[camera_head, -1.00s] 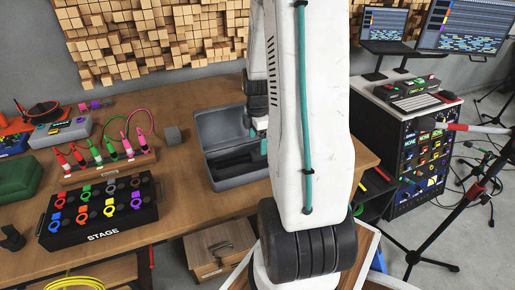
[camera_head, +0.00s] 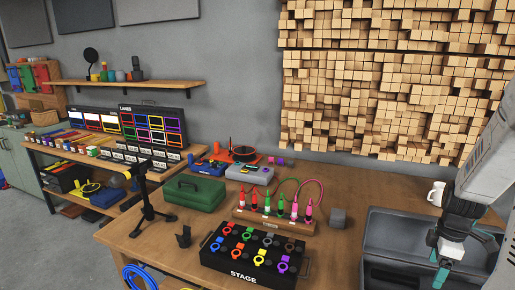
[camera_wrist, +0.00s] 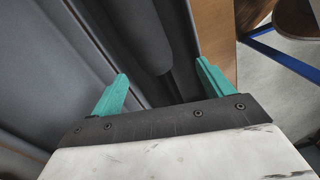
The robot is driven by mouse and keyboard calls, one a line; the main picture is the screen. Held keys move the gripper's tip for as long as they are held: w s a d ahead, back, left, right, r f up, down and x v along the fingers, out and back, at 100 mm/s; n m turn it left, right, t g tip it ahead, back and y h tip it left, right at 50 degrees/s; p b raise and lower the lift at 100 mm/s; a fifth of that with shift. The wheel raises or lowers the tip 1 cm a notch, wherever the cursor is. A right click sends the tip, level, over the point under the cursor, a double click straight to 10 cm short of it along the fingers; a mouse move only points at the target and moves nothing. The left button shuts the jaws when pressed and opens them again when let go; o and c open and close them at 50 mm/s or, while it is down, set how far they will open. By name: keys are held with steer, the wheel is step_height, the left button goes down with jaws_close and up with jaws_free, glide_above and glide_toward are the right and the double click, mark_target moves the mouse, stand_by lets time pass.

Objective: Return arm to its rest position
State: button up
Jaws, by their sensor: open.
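My gripper (camera_head: 441,267) is at the right of the head view, pointing down over the open grey case (camera_head: 385,255) on the wooden table. In the wrist view my gripper (camera_wrist: 160,88) has its two teal fingers wide apart with nothing between them. Below the fingers is the dark grey case interior (camera_wrist: 85,50) with a rounded dark shape in it. I cannot tell whether the fingers touch the case.
Shelves with panels line the left wall.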

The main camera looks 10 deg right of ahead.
steer(key=s+a+r+m, duration=0.3)
steer(key=a+r, duration=0.4)
steer(key=a, duration=0.3)
steer(key=s+a+r+m+t, duration=0.1)
steer(key=s+a+r+m, duration=0.2)
steer(key=a, duration=0.7)
steer(key=s+a+r+m, duration=0.3)
steer(key=s+a+r, duration=0.3)
steer(key=a+r, duration=0.4)
steer(key=shift+r+m+t, duration=0.3)
steer(key=shift+r, duration=0.35)
